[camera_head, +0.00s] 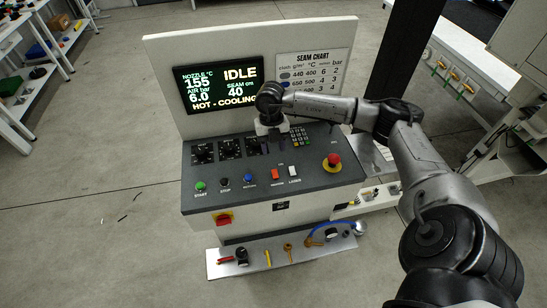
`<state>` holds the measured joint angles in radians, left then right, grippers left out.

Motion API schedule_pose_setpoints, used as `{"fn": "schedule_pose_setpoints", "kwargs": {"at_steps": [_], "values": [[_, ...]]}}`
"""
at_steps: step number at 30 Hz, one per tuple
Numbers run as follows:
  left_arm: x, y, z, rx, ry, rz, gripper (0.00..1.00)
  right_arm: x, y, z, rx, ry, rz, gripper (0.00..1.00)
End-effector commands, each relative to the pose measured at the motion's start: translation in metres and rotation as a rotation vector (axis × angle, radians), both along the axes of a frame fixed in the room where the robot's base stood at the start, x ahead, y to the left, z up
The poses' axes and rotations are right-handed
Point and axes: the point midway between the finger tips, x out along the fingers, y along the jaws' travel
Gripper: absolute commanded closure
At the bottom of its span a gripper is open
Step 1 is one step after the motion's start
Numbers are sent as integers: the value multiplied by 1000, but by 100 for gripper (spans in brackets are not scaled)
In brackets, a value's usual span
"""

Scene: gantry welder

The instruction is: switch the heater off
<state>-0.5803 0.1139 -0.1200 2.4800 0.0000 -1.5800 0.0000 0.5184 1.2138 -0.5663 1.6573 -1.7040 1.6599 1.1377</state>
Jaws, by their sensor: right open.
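The welder's control panel (230,175) stands in front of me, with dark grey facing. A red rocker switch (275,174) sits at its lower middle; its label is too small to read surely and I cannot tell which way it is tipped. A white rocker (293,171) is just right of it. The display (218,86) reads IDLE, nozzle 155 °C, air 6.0 bar, seam 40 and HOT - COOLING. My right gripper (269,147) is open, pointing down over the panel's upper middle, behind the red rocker and left of the keypad. My left gripper is out of view.
A red emergency stop (332,161) stands up at the panel's right. Start (200,186), stop and blue buttons line the front left, with knobs (203,152) behind. A tool shelf (255,262) juts out below. A dark post (405,50) rises beside my right arm.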

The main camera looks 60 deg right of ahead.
Motion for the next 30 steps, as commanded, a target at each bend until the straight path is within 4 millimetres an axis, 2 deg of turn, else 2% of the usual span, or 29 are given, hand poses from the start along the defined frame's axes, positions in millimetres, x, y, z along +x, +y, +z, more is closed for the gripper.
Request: {"fn": "schedule_pose_setpoints", "kwargs": {"at_steps": [1, 6, 12, 30], "values": [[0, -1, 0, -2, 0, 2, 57, 2, -2, 10, -2, -3, 0, 53], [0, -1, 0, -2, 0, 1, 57, 5, -5, 35, -1, -2, 0, 53], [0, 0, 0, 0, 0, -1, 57, 7, -8, 52, -1, 0, 0, 53], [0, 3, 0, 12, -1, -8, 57, 7, -9, 57, -1, 1, 0, 53]]}}
